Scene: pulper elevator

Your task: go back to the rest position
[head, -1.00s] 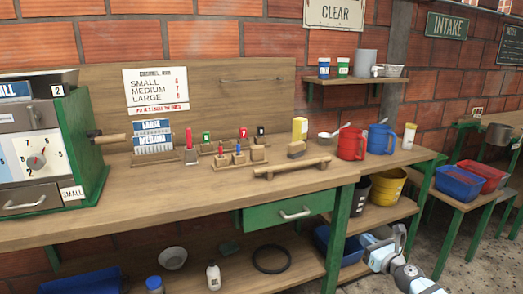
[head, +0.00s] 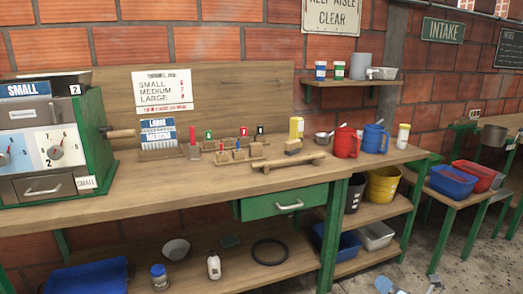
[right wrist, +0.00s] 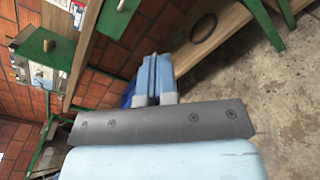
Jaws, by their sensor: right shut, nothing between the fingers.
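My right gripper (right wrist: 155,78) shows in the right wrist view with its two light blue fingers together and nothing between them. It hangs clear of the workbench, with the bare floor to the right in that view. In the head view only small light blue and grey parts of my right arm show at the bottom edge, right of the workbench (head: 215,200). My left gripper is not in view.
The workbench carries a green machine (head: 95,130), a red mug (head: 346,141) and a blue mug (head: 375,138). Its green drawer (head: 285,203) is shut. Blue (head: 453,181) and red (head: 478,175) bins stand on a low table at right. Concrete floor is free at lower right.

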